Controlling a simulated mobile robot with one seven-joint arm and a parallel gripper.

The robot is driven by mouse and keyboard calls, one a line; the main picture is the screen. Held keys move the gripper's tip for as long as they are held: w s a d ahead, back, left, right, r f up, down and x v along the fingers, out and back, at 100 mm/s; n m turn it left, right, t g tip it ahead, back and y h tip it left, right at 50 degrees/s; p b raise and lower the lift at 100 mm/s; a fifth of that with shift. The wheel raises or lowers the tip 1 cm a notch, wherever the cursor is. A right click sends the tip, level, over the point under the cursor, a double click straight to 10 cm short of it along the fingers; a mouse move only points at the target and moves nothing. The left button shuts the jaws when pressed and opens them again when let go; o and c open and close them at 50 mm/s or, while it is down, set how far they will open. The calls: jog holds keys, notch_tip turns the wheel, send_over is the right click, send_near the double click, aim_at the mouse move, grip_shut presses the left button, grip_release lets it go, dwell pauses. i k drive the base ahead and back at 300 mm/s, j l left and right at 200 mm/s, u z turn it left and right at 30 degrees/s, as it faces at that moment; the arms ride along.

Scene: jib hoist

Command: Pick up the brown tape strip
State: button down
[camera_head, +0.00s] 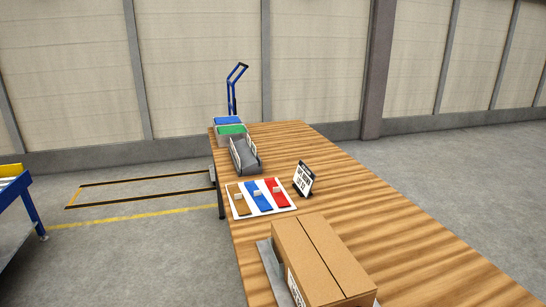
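The brown tape strip (240,204) lies at the left end of a white board (262,210) on the wooden table. A blue strip (258,196) and a red strip (277,192) lie to its right on the same board. Each strip has a small pale tab or block on it. Nothing covers the brown strip. My gripper is not in view.
A cardboard box (318,262) stands at the near end of the table (400,230). A black-and-white sign (304,179) stands right of the board. A grey chute-like holder (245,157) and blue and green bins (230,129) stand behind it. Right of the sign, the tabletop is clear.

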aim_at(241, 207)
jog(key=j+z, duration=0.15)
jog(key=j, duration=0.6)
jog(key=j+z, duration=0.4)
jog(key=j, duration=0.6)
jog(key=i+j+z, duration=0.5)
jog(key=i+j, duration=0.2)
jog(key=i+z, duration=0.1)
jog(key=i, duration=0.15)
